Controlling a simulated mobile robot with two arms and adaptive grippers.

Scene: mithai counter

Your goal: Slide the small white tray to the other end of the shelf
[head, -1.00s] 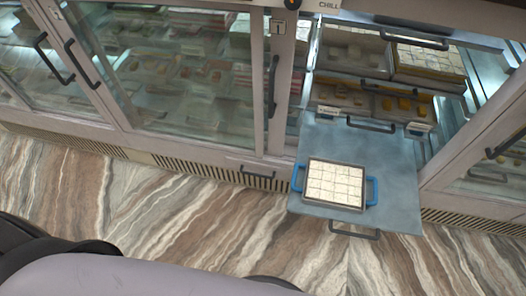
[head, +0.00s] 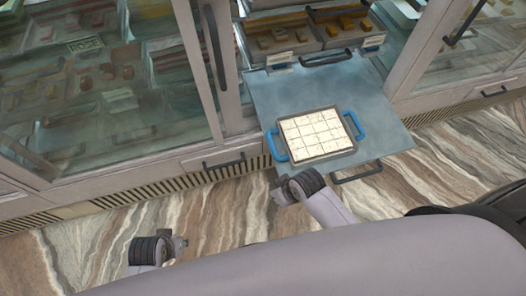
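A small tray (head: 327,157) with a grey rim and blue handles lies on the pulled-out blue-grey shelf (head: 385,112) of the counter. It is filled with white square pieces. It sits near the shelf's front, with bare shelf to its right and behind it. One of my arm ends, seemingly the right gripper (head: 281,194), is just in front of the shelf's front left corner, apart from the tray in the picture. The other, seemingly the left gripper (head: 178,246), is low at the left over the floor. Their fingers are too small and partly hidden to read.
Behind the shelf, trays of brown and orange sweets (head: 300,35) stand inside the cabinet. A dark handle (head: 358,173) juts from the shelf's front. Glass doors (head: 100,90) stand left, another door frame right. Marble-patterned floor (head: 110,240) lies in front.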

